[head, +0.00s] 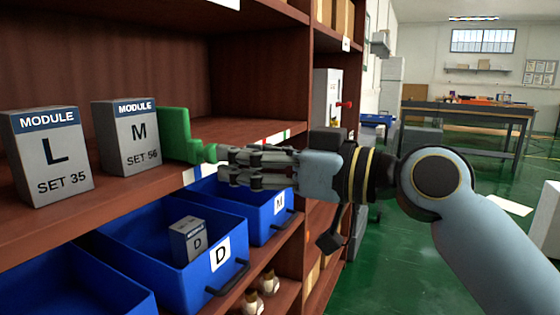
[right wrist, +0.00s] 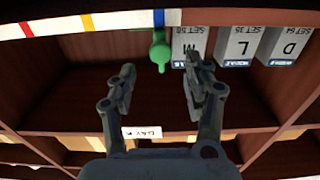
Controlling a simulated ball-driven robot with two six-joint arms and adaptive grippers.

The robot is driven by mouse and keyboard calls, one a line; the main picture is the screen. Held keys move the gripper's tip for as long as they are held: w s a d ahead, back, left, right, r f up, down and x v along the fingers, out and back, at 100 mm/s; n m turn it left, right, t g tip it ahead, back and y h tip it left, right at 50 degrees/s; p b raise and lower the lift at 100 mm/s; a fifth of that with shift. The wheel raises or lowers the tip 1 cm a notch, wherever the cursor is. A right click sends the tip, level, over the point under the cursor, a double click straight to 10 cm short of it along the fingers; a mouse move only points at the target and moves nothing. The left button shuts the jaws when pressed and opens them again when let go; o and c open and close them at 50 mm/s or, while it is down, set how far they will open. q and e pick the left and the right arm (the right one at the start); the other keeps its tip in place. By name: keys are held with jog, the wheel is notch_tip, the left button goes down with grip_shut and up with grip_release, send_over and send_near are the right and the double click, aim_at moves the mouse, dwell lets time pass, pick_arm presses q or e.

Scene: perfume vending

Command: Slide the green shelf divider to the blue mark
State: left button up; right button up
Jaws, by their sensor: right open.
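The green shelf divider (head: 176,135) stands upright on the wooden shelf, right of the M box, with a rounded knob facing my right gripper (head: 222,164). In the right wrist view, which is upside down, the divider's knob (right wrist: 160,54) lies between and just beyond the open fingertips of my right gripper (right wrist: 161,76). I cannot tell whether they touch it. The blue mark (right wrist: 159,18) is on the white strip along the shelf edge, and the divider appears in line with it. In the head view the arm hides part of the strip. My left gripper is not in view.
The grey M box (head: 131,138) stands beside the divider, with the L box (head: 48,156) farther left. Yellow (right wrist: 88,22) and red (right wrist: 26,29) marks sit elsewhere on the strip. Blue bins (head: 130,248) are below. The shelf on the divider's other side is clear.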

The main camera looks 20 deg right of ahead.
jog(key=v, duration=0.5)
jog(key=shift+s+d, duration=0.15)
jog(key=shift+s, duration=0.1)
